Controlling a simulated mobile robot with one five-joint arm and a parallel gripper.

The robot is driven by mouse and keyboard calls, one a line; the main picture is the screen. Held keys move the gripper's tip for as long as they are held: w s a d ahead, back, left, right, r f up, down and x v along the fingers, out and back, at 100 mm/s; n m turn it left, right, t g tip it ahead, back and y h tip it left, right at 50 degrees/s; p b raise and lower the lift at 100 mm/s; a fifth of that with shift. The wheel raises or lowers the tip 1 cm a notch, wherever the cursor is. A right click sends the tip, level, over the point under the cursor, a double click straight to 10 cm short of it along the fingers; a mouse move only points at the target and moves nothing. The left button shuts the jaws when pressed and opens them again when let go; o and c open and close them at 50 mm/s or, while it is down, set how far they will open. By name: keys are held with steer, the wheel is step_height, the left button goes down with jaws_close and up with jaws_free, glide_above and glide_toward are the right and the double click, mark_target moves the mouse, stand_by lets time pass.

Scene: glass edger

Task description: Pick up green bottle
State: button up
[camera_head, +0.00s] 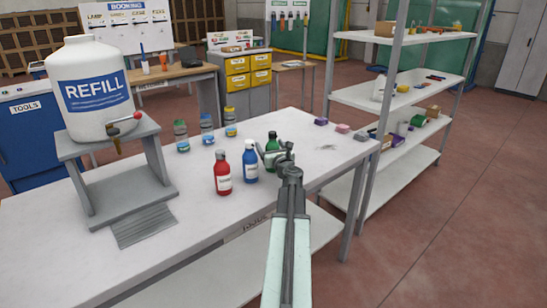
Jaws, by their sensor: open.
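The green bottle (271,143) stands upright on the white table, with a dark cap and a pale label low on its front. My gripper (268,158) is right at the bottle, in front of it and to its right, with its fingers open around or beside it. It partly hides the bottle's lower body. I cannot tell whether the fingers touch it.
A blue bottle (250,163) and a red bottle (222,175) stand close on the left. Several small jars (206,128) are behind them. A refill tank (90,90) on a grey stand is far left. Small blocks (321,121) lie right; white shelves (395,100) stand beyond.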

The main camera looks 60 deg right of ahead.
jaws_close()
steer(key=shift+r, duration=0.15)
